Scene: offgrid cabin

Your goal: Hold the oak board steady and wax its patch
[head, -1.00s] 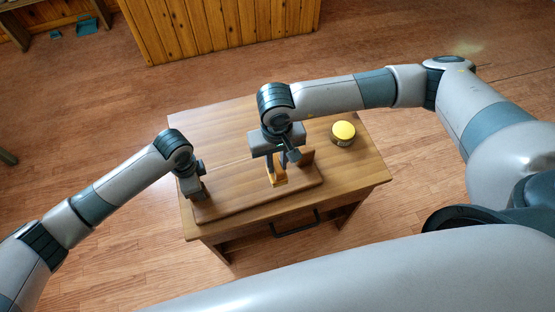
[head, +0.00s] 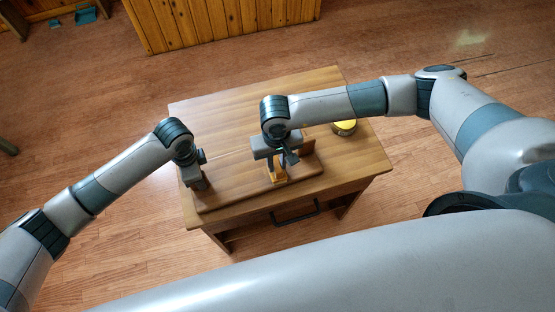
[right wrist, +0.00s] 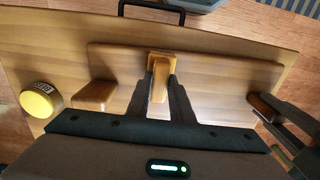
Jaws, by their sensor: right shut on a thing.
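The oak board (head: 228,198) lies flat along the front of a small wooden table. A brown block (right wrist: 95,95) stands at one end of it, also seen in the head view (head: 308,146). My right gripper (right wrist: 159,95) is shut on an orange-yellow applicator (right wrist: 160,68), which also shows in the head view (head: 278,174); it is over or on the board's middle. My left gripper (head: 196,181) is at the board's left end, by a dark brown piece (right wrist: 262,107); its grip is unclear. I cannot make out the patch.
A round yellow-lidded tin (right wrist: 41,99) stands on the table (head: 235,108) beyond the board's right end; my right arm partly covers it in the head view (head: 345,129). The table's back left is bare. A dark drawer handle (head: 296,213) is at the front.

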